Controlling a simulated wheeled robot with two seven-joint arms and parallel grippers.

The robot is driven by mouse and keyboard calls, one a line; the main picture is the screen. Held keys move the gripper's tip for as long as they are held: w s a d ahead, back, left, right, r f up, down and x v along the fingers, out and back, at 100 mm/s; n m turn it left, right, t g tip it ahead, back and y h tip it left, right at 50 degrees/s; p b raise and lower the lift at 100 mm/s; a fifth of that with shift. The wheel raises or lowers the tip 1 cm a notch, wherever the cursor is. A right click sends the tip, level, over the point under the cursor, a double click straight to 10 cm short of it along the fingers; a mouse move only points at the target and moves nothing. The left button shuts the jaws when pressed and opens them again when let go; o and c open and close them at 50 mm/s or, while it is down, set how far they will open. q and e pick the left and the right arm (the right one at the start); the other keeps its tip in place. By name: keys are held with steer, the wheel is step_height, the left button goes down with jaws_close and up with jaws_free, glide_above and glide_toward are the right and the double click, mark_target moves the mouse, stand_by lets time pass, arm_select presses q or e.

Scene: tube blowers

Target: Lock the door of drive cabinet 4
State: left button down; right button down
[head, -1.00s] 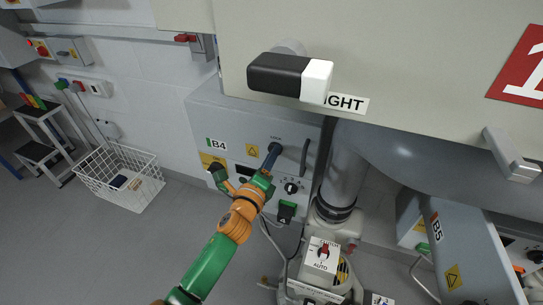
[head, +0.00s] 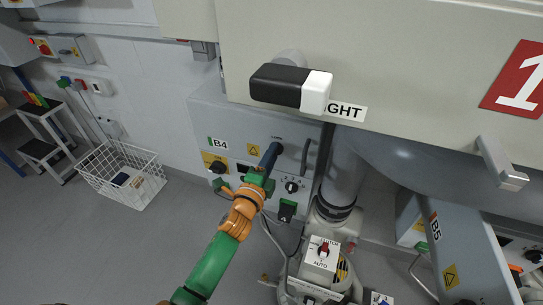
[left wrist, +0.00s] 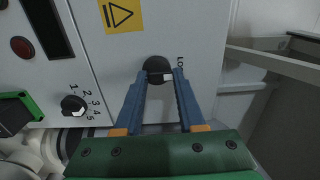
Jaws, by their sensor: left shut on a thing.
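The grey drive cabinet (head: 232,127) with the B4 label stands below the large beige panel in the head view. My left gripper (head: 271,153) reaches its front at the round lock on the door. In the left wrist view, the blue fingers (left wrist: 159,78) are shut on the black round lock knob (left wrist: 157,65), one finger on each side. In the head view the gripper hides most of the knob. My right gripper is not in view.
The door handle (head: 306,157) is right of the lock. A numbered selector (left wrist: 74,105) and a green-framed part (left wrist: 20,112) are close by. A grey pipe (head: 343,165) rises on the right. A white wire basket (head: 124,177) stands on open floor at left.

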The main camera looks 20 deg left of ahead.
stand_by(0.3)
arm_select(q)
steer(key=c, duration=0.5)
jaws_free()
steer(key=s, duration=0.7)
steer(key=shift+a+p, duration=0.15)
steer(key=shift+p, duration=0.15)
steer(key=shift+f, duration=0.1)
